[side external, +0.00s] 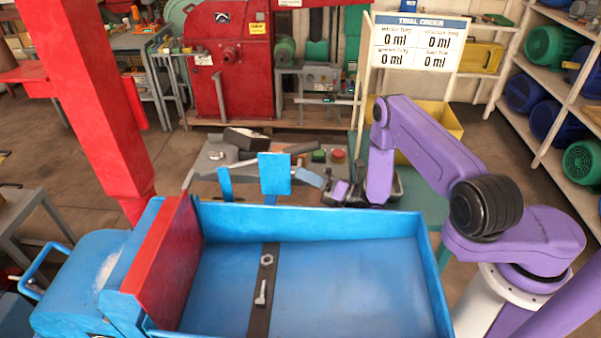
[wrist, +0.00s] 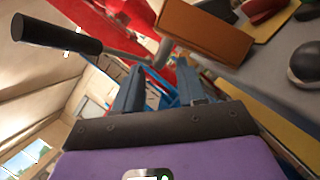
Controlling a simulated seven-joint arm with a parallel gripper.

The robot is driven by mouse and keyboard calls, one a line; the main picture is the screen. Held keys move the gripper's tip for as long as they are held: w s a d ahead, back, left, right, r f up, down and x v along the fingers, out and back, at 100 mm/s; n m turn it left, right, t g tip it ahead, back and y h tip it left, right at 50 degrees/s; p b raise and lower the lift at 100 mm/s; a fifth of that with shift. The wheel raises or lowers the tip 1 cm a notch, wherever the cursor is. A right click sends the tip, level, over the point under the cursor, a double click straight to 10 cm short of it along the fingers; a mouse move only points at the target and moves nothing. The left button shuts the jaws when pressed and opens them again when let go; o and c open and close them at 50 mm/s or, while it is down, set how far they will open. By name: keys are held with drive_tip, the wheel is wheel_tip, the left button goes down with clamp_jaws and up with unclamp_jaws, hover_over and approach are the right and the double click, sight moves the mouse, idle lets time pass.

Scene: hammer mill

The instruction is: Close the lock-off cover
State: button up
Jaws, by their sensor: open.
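I cannot tell for certain which part is the lock-off cover. In the side external view an upright blue plate (side external: 275,173) stands behind the blue tray, with a smaller blue upright (side external: 225,184) to its left. My gripper (side external: 311,178) is just right of the larger plate, pointing left; I cannot tell whether it touches it. In the wrist view my gripper (wrist: 162,76) has its two fingers apart, with blue parts visible beyond and between them. A black-handled lever (wrist: 58,34) crosses left of the fingers, and a brown block (wrist: 205,30) is above them.
The blue tray (side external: 432,285) fills the foreground, with a bolt (side external: 261,293) and a nut (side external: 267,259) on its dark strip. A black-headed hammer (side external: 247,139) lies on the bench behind. Green and red buttons (side external: 338,155) are right of it. A red post (side external: 90,100) stands left.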

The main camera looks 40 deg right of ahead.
drive_tip(key=shift+x, duration=0.85)
clamp_jaws()
